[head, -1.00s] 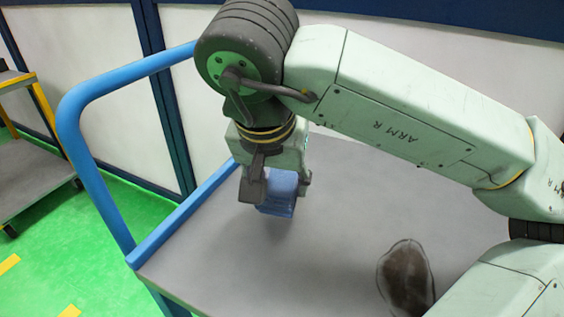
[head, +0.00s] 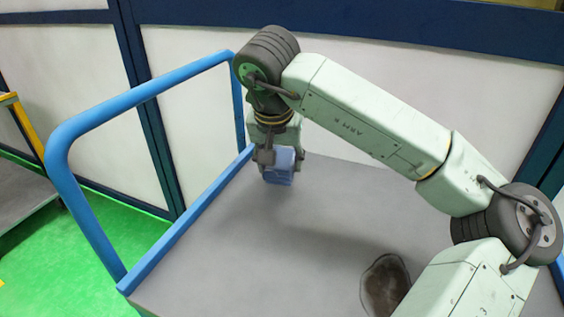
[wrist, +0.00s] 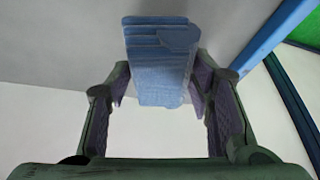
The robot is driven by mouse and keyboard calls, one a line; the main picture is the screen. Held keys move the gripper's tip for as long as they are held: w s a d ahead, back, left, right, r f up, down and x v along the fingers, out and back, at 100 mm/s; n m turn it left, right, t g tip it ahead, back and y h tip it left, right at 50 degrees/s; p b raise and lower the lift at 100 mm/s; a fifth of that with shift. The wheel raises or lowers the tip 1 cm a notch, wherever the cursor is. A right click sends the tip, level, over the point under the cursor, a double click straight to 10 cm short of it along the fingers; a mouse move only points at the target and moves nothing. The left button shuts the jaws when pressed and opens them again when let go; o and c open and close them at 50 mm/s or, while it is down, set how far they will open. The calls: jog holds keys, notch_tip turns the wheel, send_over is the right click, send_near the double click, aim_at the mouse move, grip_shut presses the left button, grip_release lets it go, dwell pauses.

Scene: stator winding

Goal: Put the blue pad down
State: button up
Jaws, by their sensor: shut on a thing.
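The blue pad (head: 279,168) is a light blue block, held between the fingers of my gripper (head: 276,158) in the head view. It is over the far left part of the grey cart top (head: 300,230), close to the side rail. I cannot tell whether its underside touches the surface. In the wrist view the pad (wrist: 158,62) shows ridged, layered edges and lies between the two purple-lined fingers of my gripper (wrist: 160,88). My gripper is shut on it.
A blue tubular handle (head: 65,170) and blue edge rail (head: 180,228) bound the cart's left side. A dark brown rounded shape (head: 383,283) shows near the front; I cannot tell what it is. The middle of the top is clear. White wall panels stand behind.

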aim_at(281, 158)
jog(key=shift+w+d, duration=0.1)
jog(key=shift+w, duration=0.45)
jog(key=p+x, duration=0.1)
jog(key=x, duration=0.2)
jog(key=shift+s, duration=0.15)
jog(key=shift+f, duration=0.2)
jog(key=shift+f, duration=0.1)
jog(key=shift+s+f+b, duration=0.1)
jog(key=shift+f+b, duration=0.45)
jog(key=shift+b, duration=0.25)
jog(key=o, duration=1)
jog(key=shift+f, duration=0.1)
jog(key=shift+o, duration=0.2)
